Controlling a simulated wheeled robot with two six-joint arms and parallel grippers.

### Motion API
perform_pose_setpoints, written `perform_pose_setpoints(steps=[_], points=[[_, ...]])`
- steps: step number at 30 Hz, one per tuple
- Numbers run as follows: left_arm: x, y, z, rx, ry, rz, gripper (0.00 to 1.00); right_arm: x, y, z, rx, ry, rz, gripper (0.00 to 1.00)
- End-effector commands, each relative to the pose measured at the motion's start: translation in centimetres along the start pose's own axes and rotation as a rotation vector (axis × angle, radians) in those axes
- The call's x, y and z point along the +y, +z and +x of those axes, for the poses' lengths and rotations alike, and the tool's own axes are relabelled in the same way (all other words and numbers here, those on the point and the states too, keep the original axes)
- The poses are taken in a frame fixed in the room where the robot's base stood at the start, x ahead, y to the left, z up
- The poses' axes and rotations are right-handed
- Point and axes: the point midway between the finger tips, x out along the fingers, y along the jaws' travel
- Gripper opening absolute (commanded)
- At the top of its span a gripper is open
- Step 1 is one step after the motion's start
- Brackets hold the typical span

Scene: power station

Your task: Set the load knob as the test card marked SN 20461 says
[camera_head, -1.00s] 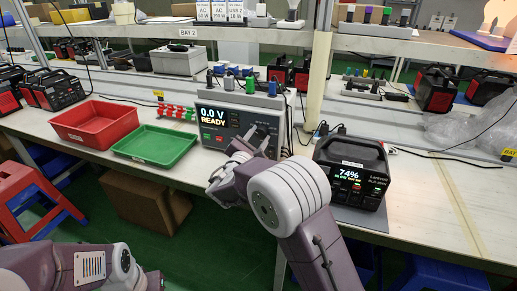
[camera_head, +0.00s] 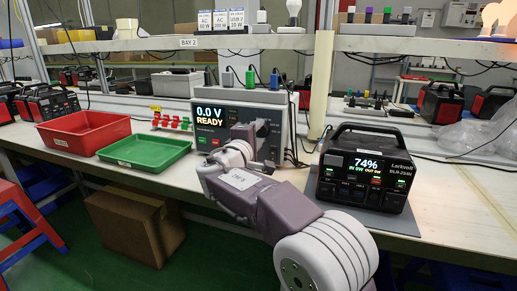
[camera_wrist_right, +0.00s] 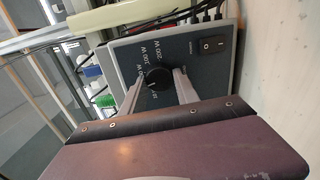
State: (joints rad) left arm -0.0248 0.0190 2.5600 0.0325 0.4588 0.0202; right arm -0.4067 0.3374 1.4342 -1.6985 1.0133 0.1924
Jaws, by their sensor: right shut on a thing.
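The grey load tester (camera_head: 208,140) stands on the bench, its screen reading "0.0 V READY". Its black load knob (camera_wrist_right: 158,78) shows in the right wrist view, with watt markings around it; its exact setting is hard to read. My right gripper (camera_head: 257,136) is at the tester's panel, its two fingers on either side of the knob, shut on it. It also shows in the right wrist view (camera_wrist_right: 158,82). My left gripper is out of view.
A black power station (camera_head: 365,172) showing 74% stands right of the tester. A green tray (camera_head: 145,150) and a red tray (camera_head: 82,133) lie to the left. In the wrist view a rocker switch (camera_wrist_right: 208,44) sits beside the knob. Cables run between tester and power station.

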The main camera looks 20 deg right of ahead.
Motion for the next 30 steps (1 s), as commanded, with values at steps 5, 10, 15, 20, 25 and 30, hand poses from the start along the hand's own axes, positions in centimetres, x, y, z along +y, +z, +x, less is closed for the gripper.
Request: perform_pose_setpoints(steps=[5, 10, 15, 20, 25, 30], points=[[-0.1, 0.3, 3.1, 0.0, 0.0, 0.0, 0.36, -0.7, 0.0, 0.0, 0.0, 0.001, 0.165, 0.0], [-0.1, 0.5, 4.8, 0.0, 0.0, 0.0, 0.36, -0.5, 0.0, 0.0, 0.0, 0.0, 0.304, 0.0], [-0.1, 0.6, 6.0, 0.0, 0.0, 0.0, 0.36, -0.3, 0.0, 0.0, -0.001, -0.001, 0.416, 0.0], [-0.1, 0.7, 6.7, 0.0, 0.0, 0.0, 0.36, -0.2, 0.0, 0.0, -0.001, -0.001, 0.492, 0.0], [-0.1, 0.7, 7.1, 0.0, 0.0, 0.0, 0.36, -0.1, 0.0, 0.0, -0.001, -0.001, 0.543, 0.0], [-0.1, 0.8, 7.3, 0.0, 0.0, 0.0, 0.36, 0.0, 0.1, 0.0, -0.001, 0.0, 0.565, 0.0]])
